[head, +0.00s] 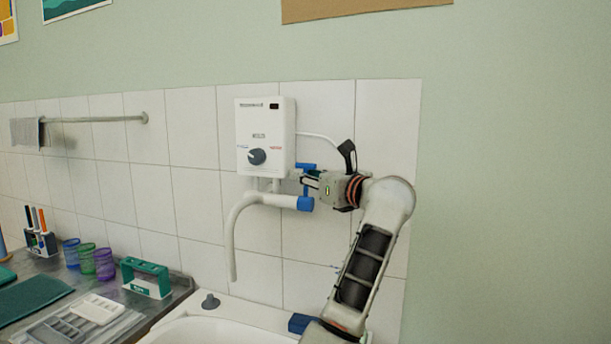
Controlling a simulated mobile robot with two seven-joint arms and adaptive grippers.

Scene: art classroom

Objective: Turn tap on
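The tap is a white pipe with a curved spout (234,235) under a white wall-mounted water heater (264,130). Its blue valve body (305,203) is at the right end of the pipe, with a blue T-shaped handle (306,166) above it.
A white sink (207,330) lies below the tap, with a blue object (301,323) on its rim near my arm. The counter at left holds colored cups (88,258), a green-and-white holder (147,277) and a tray (97,308). A towel rail (95,119) is on the tiled wall.

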